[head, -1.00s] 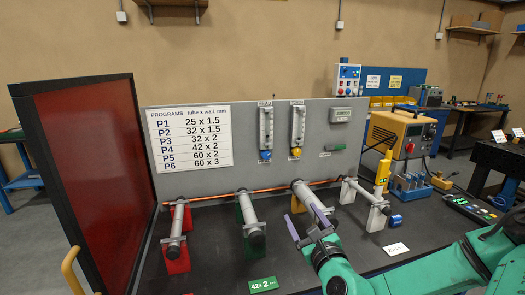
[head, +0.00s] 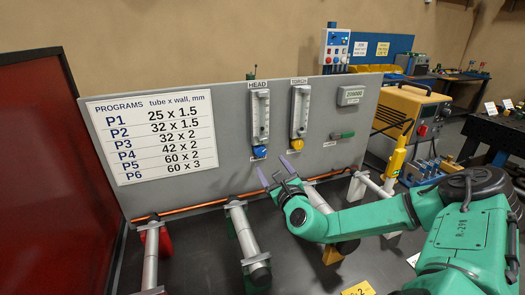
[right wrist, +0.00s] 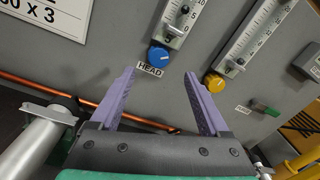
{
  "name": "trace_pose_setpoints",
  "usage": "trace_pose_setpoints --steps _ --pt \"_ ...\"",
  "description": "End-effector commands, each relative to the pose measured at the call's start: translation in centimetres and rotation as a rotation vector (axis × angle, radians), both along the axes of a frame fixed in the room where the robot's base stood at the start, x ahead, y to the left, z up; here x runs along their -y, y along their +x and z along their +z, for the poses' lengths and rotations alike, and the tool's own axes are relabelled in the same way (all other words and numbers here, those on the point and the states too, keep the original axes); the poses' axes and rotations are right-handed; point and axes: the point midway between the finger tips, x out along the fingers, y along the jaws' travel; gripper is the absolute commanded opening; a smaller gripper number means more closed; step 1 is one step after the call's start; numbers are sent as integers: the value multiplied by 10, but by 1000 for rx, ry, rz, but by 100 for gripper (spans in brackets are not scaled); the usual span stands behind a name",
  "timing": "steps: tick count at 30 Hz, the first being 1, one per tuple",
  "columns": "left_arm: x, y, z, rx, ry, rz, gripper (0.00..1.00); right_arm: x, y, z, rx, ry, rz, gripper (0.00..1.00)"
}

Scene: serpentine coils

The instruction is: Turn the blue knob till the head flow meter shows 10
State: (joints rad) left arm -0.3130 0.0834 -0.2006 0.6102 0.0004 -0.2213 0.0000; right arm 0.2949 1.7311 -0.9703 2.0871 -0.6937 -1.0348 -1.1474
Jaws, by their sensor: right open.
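The blue knob (head: 259,152) is on the grey panel, under the head flow meter (head: 260,116), a clear upright tube with a scale. In the right wrist view the blue knob (right wrist: 158,57) lies ahead, between the lines of the two fingers and just beyond their tips. The lower part of the head flow meter (right wrist: 180,22) shows above it; its exact reading I cannot tell. My right gripper (head: 274,170) is open and empty, just below and in front of the knob, apart from it. It also shows in the right wrist view (right wrist: 160,73). My left gripper is not in view.
The torch flow meter (head: 299,110) with its yellow knob (head: 297,144) is just right. A green handle (head: 343,135) is further right. A copper tube (head: 200,207) and silver cylinders (head: 245,235) lie below. A red screen (head: 50,170) stands at left.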

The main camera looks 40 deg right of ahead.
Motion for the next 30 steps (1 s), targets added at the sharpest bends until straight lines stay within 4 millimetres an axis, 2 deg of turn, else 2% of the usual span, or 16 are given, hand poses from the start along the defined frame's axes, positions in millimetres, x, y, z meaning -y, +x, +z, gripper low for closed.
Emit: trace_pose_setpoints --steps 3,9,12,19,20,24,26,30 --pt "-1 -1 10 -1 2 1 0 12 31 3 4 7 -3 79" --pt "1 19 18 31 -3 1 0 27 68 2 3 3 -1 79" --pt "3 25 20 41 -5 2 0 30 76 1 0 1 0 79" --pt "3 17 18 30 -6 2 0 31 78 0 -2 0 1 79" --pt "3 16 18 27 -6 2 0 31 78 0 -2 0 1 76" --pt "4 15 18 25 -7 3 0 31 78 0 -2 0 1 22" --pt "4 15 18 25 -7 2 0 31 78 0 -2 0 1 0" --pt "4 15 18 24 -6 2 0 31 78 0 0 2 1 0"
